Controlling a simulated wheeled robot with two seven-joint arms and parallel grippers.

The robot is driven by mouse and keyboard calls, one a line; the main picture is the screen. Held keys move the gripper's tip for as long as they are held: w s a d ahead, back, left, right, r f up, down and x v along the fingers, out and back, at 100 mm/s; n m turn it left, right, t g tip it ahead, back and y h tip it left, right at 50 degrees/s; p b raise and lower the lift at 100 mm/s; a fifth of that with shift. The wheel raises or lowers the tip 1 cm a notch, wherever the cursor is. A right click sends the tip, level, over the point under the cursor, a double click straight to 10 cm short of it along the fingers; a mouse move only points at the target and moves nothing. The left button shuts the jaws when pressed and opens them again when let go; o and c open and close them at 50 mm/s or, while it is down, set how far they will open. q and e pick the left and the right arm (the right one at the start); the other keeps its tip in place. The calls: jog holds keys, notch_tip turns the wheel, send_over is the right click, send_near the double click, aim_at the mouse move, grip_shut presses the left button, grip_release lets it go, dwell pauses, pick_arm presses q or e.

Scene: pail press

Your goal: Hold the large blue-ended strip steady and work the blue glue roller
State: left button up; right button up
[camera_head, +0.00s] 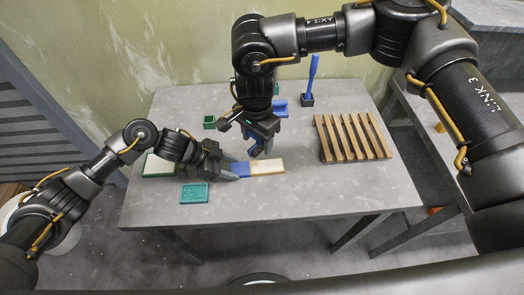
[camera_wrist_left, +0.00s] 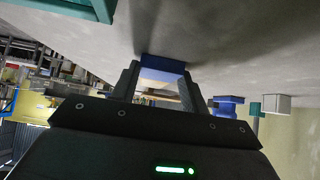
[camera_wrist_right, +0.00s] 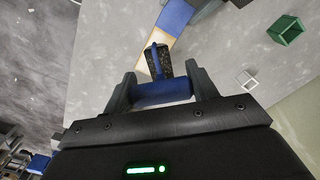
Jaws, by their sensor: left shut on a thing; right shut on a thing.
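The large strip is flat on the grey table, with a cream bare part (camera_head: 268,166) and a blue end (camera_head: 239,170). My left gripper (camera_head: 230,169) is shut on the blue end, which also shows between its fingertips in the left wrist view (camera_wrist_left: 162,64). My right gripper (camera_head: 258,146) is above the strip, shut on the blue handle of the glue roller (camera_wrist_right: 163,92). The roller's dark speckled head (camera_wrist_right: 153,62) is over the cream part in the right wrist view; I cannot tell whether it touches.
A slatted wooden rack (camera_head: 352,139) stands to the right. A blue upright tool (camera_head: 313,75) is in a dark holder at the back. A green open box (camera_head: 209,122) and a teal slab (camera_head: 195,193) are at the left. The front right of the table is clear.

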jog(key=shift+w, duration=0.5)
jog(key=shift+a+f, duration=0.1)
jog(key=shift+f, duration=0.1)
